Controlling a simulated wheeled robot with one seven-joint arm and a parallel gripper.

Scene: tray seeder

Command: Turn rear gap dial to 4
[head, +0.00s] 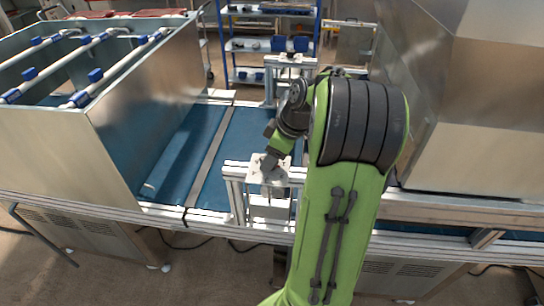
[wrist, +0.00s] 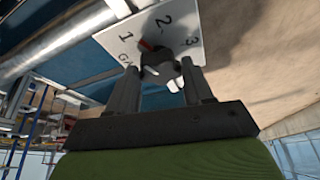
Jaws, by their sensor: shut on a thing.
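In the wrist view a white dial plate (wrist: 185,28) carries the numbers 1, 2 and 3 and part of a word; a 4 cannot be made out. A dark dial knob (wrist: 160,66) sits on it, with a red mark (wrist: 146,45) toward the side between 1 and 2. My gripper (wrist: 160,88) has one finger on each side of the knob and is shut on it. In the head view my gripper (head: 271,163) is down at the plate on the near post, and hides the knob. Whether this is the rear dial cannot be told.
A similar plate on a metal frame (head: 291,61) stands across the blue belt (head: 233,140). A large metal hopper (head: 475,105) rises close to the right of my arm. A steel-sided box (head: 150,105) stands left. The belt between is clear.

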